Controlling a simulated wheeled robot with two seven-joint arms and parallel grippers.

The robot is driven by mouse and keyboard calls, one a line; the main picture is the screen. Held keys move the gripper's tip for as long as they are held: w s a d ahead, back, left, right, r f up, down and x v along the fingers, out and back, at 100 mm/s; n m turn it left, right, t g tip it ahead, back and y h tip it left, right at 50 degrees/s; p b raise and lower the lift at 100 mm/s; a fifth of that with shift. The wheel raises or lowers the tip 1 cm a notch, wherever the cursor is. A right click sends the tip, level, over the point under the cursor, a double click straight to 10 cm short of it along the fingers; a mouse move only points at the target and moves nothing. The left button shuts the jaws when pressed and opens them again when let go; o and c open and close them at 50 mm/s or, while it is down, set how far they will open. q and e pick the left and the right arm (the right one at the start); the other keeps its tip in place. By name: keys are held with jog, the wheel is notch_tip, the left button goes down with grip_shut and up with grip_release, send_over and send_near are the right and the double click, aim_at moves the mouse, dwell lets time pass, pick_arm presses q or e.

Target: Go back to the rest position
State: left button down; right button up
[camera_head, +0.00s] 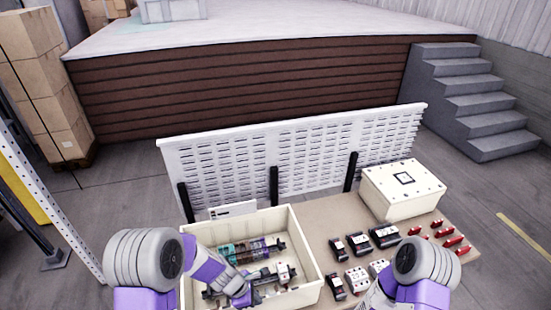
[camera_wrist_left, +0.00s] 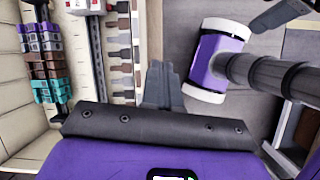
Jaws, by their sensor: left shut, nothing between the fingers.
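My left arm comes in from the left in the head view, and its purple wrist (camera_head: 238,288) is over the cream open box (camera_head: 309,262). In the left wrist view, my left gripper (camera_wrist_left: 162,72) is shut with nothing between its fingers. The fingers point past the edge of a slotted cream strip. My right arm shows at the lower right of the head view, but its gripper is out of the frame.
The box holds rails with teal, purple and grey blocks (camera_head: 240,252). Right of it, black-and-white devices (camera_head: 383,236), small red parts (camera_head: 444,233) and a cream lidded box (camera_head: 426,180) sit on the brown tabletop (camera_head: 318,224). A white slotted panel (camera_head: 310,150) stands behind.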

pick_arm(q)
jog(key=s+a+f+m, duration=0.3)
jog(key=s+f+m, duration=0.8)
jog(key=s+m, duration=0.4)
notch_tip(320, 180, down, 19)
jog(key=w+m+b, duration=0.1)
jog(key=b, duration=1.8)
jog(key=shift+a+g+b, duration=0.2)
jog(key=shift+g+b, duration=0.15)
jog(key=shift+g, duration=0.05)
pick_arm(e)
notch_tip(320, 180, down, 20)
jog(key=w, duration=0.1)
jog(key=shift+w, duration=0.15)
